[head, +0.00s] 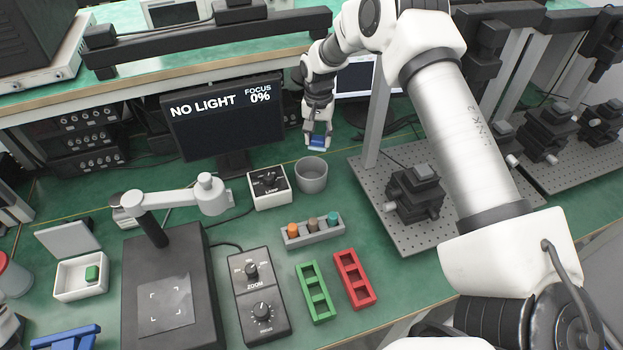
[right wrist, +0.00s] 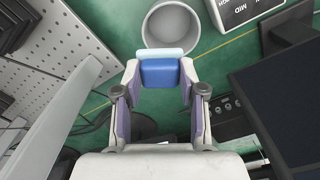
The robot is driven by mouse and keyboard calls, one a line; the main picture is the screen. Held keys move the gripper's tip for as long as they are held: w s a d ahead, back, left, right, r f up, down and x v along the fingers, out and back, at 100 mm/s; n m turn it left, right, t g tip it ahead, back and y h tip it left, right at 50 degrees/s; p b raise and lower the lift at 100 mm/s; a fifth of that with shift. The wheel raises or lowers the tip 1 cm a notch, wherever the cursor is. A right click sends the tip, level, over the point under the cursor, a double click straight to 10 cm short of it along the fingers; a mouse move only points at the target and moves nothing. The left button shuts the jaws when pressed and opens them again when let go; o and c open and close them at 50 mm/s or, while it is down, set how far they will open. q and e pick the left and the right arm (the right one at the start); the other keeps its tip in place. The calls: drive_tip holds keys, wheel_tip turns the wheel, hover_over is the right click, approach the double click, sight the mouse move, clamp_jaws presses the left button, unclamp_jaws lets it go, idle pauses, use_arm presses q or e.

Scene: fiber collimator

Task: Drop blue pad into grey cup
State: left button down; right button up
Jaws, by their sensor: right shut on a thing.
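The blue pad (head: 317,142) is held between the fingertips of my right gripper (head: 318,133). In the right wrist view the blue pad (right wrist: 161,73), with a pale blue strip along its far edge, is gripped from both sides by the right gripper (right wrist: 160,82). The grey cup (head: 311,175) stands upright on the green bench, just in front of and below the pad in the head view. In the right wrist view the cup (right wrist: 171,24) is open and looks empty, just beyond the pad. My left gripper is not in view.
A lamp control box (head: 269,187) stands left of the cup, and a monitor (head: 225,115) reading NO LIGHT stands behind. A perforated metal plate (head: 408,235) with mounts is to the right. A grey holder (head: 312,231) with coloured pieces, a green tray (head: 316,292) and a red tray (head: 354,279) are nearer.

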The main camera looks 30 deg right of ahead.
sight(318, 148)
wheel_tip(318, 148, down, 5)
drive_tip(key=b, duration=0.3)
drive_tip(key=shift+d+r, duration=0.1)
drive_tip(key=shift+r, duration=0.25)
drive_tip(key=o, duration=1.2)
wheel_tip(318, 148, up, 12)
